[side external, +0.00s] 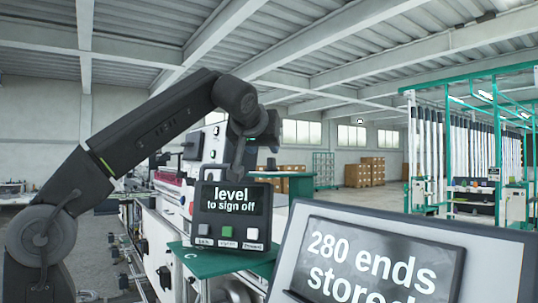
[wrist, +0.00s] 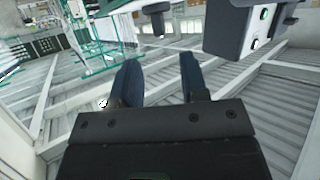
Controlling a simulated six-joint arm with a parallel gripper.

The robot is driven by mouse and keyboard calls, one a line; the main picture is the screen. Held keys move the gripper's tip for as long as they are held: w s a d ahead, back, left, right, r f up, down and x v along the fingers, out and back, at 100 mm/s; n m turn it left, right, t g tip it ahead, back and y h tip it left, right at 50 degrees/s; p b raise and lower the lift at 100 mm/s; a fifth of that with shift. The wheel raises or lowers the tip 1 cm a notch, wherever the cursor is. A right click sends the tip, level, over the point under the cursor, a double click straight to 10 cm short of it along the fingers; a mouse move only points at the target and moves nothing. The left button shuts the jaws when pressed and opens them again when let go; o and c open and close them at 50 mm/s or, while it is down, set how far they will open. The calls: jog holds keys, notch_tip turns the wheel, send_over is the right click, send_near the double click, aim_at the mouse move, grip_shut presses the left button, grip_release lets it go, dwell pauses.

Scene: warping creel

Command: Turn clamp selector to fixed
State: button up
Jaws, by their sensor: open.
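My gripper (wrist: 158,72) shows in the wrist view with its two dark blue fingers apart and nothing between them. In the side view my wrist hangs above and behind a small screen, and the fingertips are hard to make out. A white machine panel (side external: 213,143) with dark knobs stands behind my wrist. In the wrist view a dark knob-like part (wrist: 156,16) is beyond the fingers, apart from them. I cannot tell whether it is the clamp selector, and no selector marking is readable.
A dark screen (side external: 230,200) reading "level to sign off", with buttons below, stands at the centre. A larger screen (side external: 378,265) reading "280 ends stored" fills the lower right. A green-framed creel (side external: 470,150) stands at the right. A grey box (wrist: 245,30) shows in the wrist view.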

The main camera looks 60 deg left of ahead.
jog(key=v, duration=0.6)
jog(key=shift+f, duration=0.15)
dwell(0.3)
jog(key=s+d+f+m+g+h, duration=0.1)
jog(key=s+d+f+m+h, duration=0.1)
jog(key=f, duration=1.1)
jog(key=s+d+f+m+g+h, duration=0.2)
jog(key=s+f, duration=0.5)
jog(key=f, duration=0.6)
jog(key=s+d+f+m+g+h, duration=0.1)
jog(key=s+d+f+m+h, duration=0.3)
jog(key=f, duration=0.9)
jog(key=shift+s+f+g+h, duration=0.2)
jog(key=shift+s+g+h, duration=0.15)
jog(key=shift+s, duration=0.4)
